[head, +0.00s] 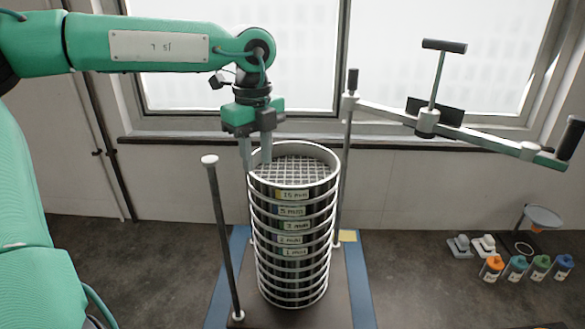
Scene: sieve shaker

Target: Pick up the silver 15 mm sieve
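The silver 15 mm sieve (293,194) is the top one of a tall stack of round sieves. It has a coarse wire mesh and a front label reading 15 mm. My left gripper (257,160) points down at the sieve's left rear rim. Its two fingers are apart, one at the outer side of the rim and one over the inside. A gap shows between them. Whether a finger touches the rim cannot be told. My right gripper is not in view.
Lower sieves (291,240) stand beneath on the shaker base (349,290). A rod (223,240) rises left of the stack. A clamp bar (455,132) with handles extends right from another rod. Several bottles (517,268) and a funnel stand (540,217) are at right.

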